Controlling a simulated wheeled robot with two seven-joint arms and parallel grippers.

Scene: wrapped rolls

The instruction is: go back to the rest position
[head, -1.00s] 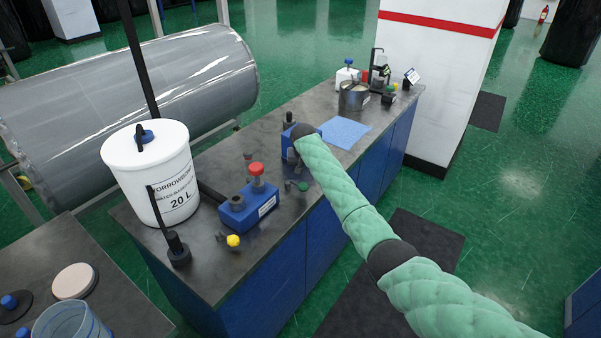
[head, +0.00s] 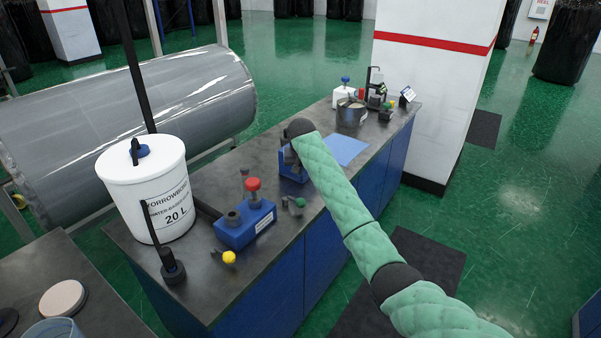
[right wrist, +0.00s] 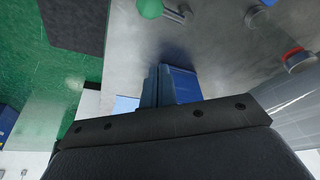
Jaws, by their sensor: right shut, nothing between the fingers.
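My right arm, in a green quilted sleeve, reaches over the dark bench top (head: 222,188) in the head view. My right gripper (head: 289,156) is partly hidden by its own wrist and hangs beside a blue block (head: 291,173). In the right wrist view its fingers (right wrist: 158,87) are together with nothing between them. A blue block (right wrist: 183,84) shows just beyond them; I cannot tell whether they touch it. My left gripper is not in view.
A blue holder with a red knob (head: 253,184), a yellow-knobbed part (head: 229,257) and a white 20 L bucket (head: 150,190) stand nearby. A blue sheet (head: 347,150) and a metal pot (head: 351,113) lie farther along. A white pillar (head: 432,85) rises behind.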

